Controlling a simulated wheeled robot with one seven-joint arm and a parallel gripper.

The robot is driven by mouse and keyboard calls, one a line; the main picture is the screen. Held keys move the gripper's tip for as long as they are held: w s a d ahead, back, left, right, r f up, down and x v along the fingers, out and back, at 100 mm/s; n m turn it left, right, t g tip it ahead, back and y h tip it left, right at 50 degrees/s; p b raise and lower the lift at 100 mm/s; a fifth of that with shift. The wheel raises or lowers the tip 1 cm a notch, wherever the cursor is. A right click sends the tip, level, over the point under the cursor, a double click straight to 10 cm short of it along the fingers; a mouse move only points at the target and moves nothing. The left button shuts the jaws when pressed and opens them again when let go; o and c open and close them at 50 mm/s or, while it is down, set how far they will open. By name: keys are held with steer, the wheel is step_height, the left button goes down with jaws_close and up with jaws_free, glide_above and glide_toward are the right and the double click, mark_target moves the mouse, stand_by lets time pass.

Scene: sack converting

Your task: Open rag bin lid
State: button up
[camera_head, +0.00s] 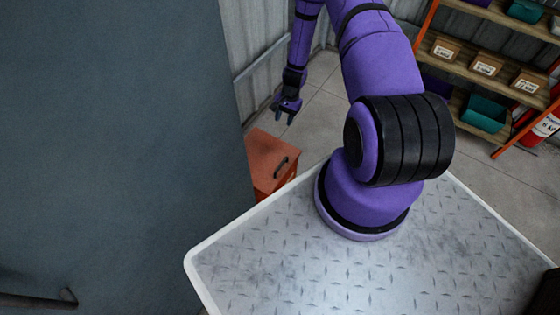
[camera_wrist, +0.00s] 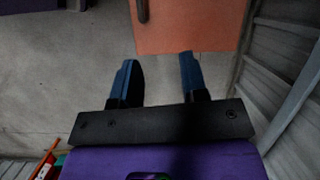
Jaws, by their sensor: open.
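The rag bin (camera_head: 265,160) is an orange-red box with a flat lid, standing on the floor beyond my base plate, against the large grey panel. A dark bar handle (camera_head: 281,167) sits on the lid near its right edge. The lid is down. In the wrist view the orange lid (camera_wrist: 190,25) shows at the top, with the handle (camera_wrist: 143,10) at its left edge, partly cut off. My gripper (camera_head: 285,117) is above and behind the bin, fingers pointing down. In the wrist view its two blue fingers (camera_wrist: 158,75) are apart with nothing between them, short of the lid and handle.
A large grey panel (camera_head: 115,130) fills the left, close beside the bin. Corrugated walls (camera_head: 265,45) stand behind. A shelf rack (camera_head: 480,65) with boxes and teal bins is at upper right. Concrete floor (camera_head: 315,80) is clear around my gripper.

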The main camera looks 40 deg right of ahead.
steer(key=m, duration=0.1)
glide_toward(281, 163)
steer(key=x, duration=0.8)
steer(key=shift+s+f, duration=0.15)
steer(key=shift+f, duration=0.15)
jaws_close()
